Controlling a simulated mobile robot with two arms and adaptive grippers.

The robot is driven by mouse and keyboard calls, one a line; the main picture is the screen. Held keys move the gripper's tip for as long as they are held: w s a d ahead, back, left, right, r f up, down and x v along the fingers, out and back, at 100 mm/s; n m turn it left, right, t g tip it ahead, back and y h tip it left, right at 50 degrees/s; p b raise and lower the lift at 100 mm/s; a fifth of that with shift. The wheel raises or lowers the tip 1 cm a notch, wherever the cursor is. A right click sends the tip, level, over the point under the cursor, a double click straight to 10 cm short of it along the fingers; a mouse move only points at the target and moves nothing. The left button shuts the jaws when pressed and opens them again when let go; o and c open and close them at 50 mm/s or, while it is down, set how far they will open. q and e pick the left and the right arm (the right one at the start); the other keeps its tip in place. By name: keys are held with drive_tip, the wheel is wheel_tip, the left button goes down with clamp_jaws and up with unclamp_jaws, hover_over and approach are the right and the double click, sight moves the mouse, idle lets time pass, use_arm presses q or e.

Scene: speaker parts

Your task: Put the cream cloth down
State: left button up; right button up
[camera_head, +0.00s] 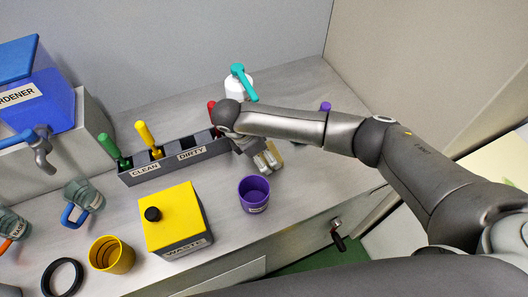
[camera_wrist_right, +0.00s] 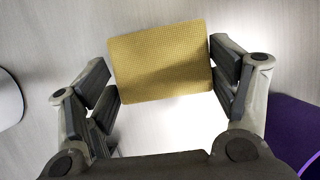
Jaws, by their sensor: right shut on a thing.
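The cream cloth (camera_wrist_right: 160,62) is a flat, textured, yellowish rectangle between the fingers of my right gripper (camera_wrist_right: 165,78) in the right wrist view. The pads close on its left and right edges. In the head view my right gripper (camera_head: 266,161) points down at the grey counter, between the dark caddy and the purple cup. The cloth is mostly hidden by the gripper there. I cannot tell whether it touches the counter. My left gripper is out of view.
The purple cup (camera_head: 254,196) stands just in front of my right gripper. The yellow-topped waste box (camera_head: 173,216) is to its left. The caddy (camera_head: 146,176) labelled CLEAN and DIRTY holds brushes. A white bottle with a teal top (camera_head: 239,84) stands behind.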

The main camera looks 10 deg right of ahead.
drive_tip(key=shift+f, duration=0.15)
drive_tip(key=o, duration=0.9)
drive_tip(key=v, duration=1.2)
drive_tip(key=shift+s+b, duration=0.1)
drive_tip(key=shift+b, duration=0.3)
